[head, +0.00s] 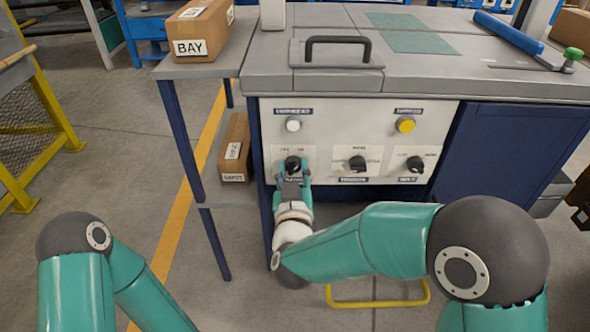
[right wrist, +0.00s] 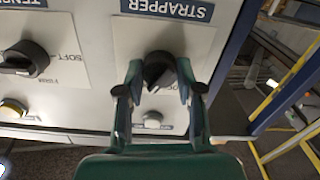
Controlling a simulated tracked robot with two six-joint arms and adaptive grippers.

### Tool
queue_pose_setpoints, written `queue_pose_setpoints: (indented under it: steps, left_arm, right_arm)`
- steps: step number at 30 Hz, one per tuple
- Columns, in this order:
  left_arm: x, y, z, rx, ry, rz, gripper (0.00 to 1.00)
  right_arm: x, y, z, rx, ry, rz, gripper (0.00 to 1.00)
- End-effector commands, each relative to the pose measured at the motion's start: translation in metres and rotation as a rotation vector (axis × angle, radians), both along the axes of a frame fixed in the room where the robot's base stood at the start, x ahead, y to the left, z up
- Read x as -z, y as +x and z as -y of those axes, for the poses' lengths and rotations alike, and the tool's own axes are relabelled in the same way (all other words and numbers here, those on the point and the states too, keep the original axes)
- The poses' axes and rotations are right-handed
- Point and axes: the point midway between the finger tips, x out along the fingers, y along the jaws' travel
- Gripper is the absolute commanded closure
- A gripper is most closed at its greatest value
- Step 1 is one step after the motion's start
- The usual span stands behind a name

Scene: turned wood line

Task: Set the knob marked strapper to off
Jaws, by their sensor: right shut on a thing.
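The strapper knob (head: 293,163) is the dark left-hand knob in the lower row of the white panel (head: 330,115). In the right wrist view the knob (right wrist: 158,70) sits by the upside-down STRAPPER label (right wrist: 167,8). My right gripper (head: 293,175) has a finger on each side of the knob and is shut on it; the fingers also show in the right wrist view (right wrist: 160,88). The fingers cover part of the position print, so I cannot tell the knob's setting. My left arm shows at lower left, but its gripper is out of view.
Two more dark knobs, the middle one (head: 357,162) and the right one (head: 415,164), share the panel. A white button (head: 293,124) and a yellow button (head: 405,124) are above. A side table bears a BAY box (head: 203,30); another box (head: 235,150) is below.

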Motion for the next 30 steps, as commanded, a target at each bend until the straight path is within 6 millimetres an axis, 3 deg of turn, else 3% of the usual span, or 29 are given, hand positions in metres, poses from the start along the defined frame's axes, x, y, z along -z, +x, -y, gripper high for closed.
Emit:
queue_pose_setpoints:
  steps: [14,30]
  left_arm:
    - [-0.011,0.0,0.0,0.0,0.0,0.0,0.6]
    - [-0.041,0.0,0.0,0.0,0.0,0.0,0.6]
  right_arm:
    - [-0.001,0.001,-0.001,0.01,-0.127,-0.002,0.98]
    - [-0.002,0.0,-0.003,0.006,-0.604,0.001,0.98]
